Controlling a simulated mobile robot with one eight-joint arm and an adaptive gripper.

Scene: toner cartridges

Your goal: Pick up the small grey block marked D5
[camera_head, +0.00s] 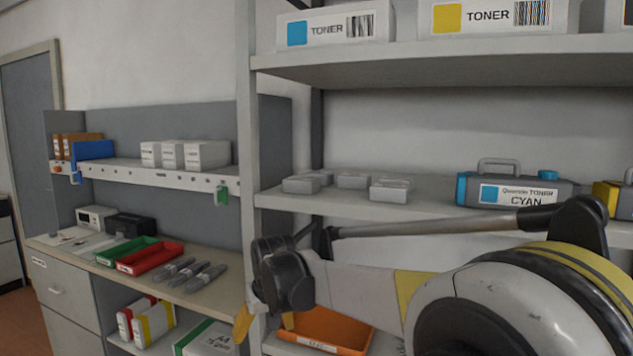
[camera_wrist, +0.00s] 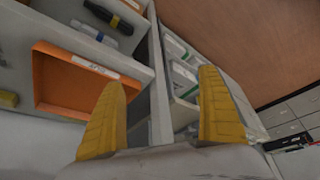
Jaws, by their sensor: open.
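No grey block can be made out there.
A cyan toner cartridge (camera_head: 515,190) stands right of the blocks. Toner boxes (camera_head: 335,27) sit on the upper shelf (camera_head: 430,62). An orange bin (camera_head: 335,328) is below, also showing in the wrist view (camera_wrist: 92,62). A workbench with green (camera_head: 125,250) and red (camera_head: 150,258) trays stands left.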

